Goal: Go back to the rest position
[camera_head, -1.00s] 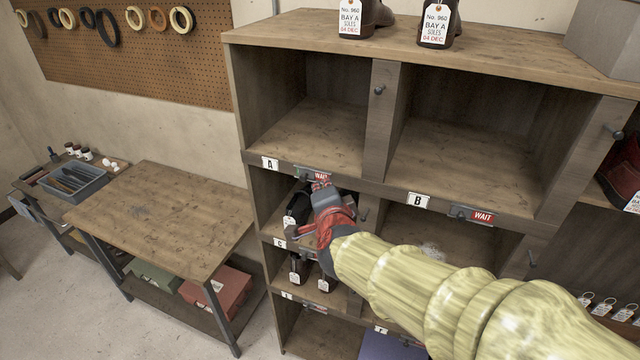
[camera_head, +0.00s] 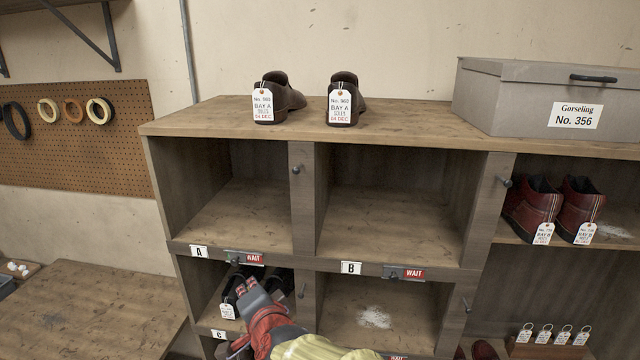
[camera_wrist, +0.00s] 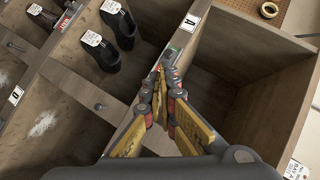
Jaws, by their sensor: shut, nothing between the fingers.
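My gripper (camera_head: 247,288) is at the lower middle of the head view, in front of the shelf unit just under the edge marked A. In the wrist view its two fingers (camera_wrist: 163,72) are together with nothing between them. The tips are close to the shelf edge; I cannot tell whether they touch it. A pair of black shoes with a white tag (camera_head: 228,310) stands in the bay beside and behind my gripper, partly hidden by it. The same shoes show in the wrist view (camera_wrist: 122,58).
The shelf unit (camera_head: 303,200) has empty open bays above labels A and B. Two tagged brown shoes (camera_head: 275,97) and a grey box (camera_head: 500,95) stand on top. Red shoes (camera_head: 530,210) sit at the right. A wooden table (camera_head: 90,310) is at the lower left.

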